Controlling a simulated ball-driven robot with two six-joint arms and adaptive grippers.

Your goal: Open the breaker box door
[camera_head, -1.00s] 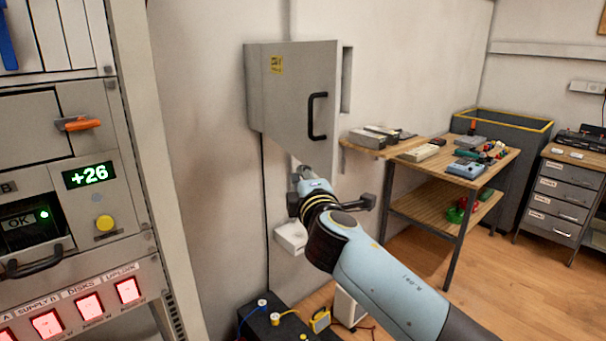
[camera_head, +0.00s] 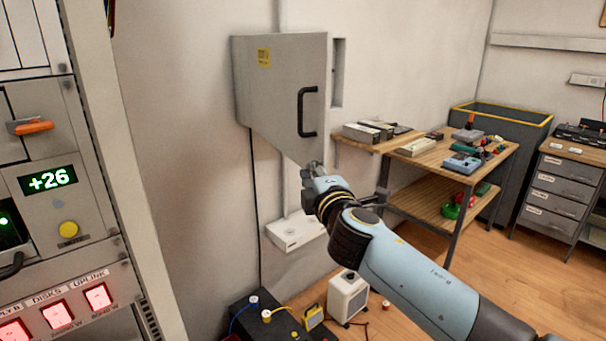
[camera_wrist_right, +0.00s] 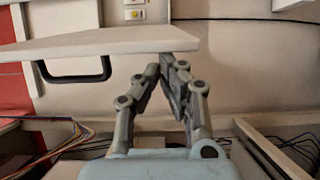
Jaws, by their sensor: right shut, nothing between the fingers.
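The breaker box door (camera_head: 281,90) is a grey panel with a yellow label and a black bar handle (camera_head: 307,112) near its right edge. It stands partly open, with a strip of the box (camera_head: 338,72) showing beyond that edge. My right gripper (camera_head: 313,169) is shut and empty, just below the door's lower right corner. In the right wrist view its fingertips (camera_wrist_right: 166,62) are close to the door's edge (camera_wrist_right: 110,42), with the handle (camera_wrist_right: 75,72) to the left. I cannot tell whether they touch it. My left gripper is out of view.
A rack (camera_head: 60,200) with lit red buttons stands at the left. A white wall box (camera_head: 296,231) is below the door. A wooden bench (camera_head: 440,150) with devices and a dark bin (camera_head: 500,120) stand to the right. Open floor (camera_head: 540,280) lies at the lower right.

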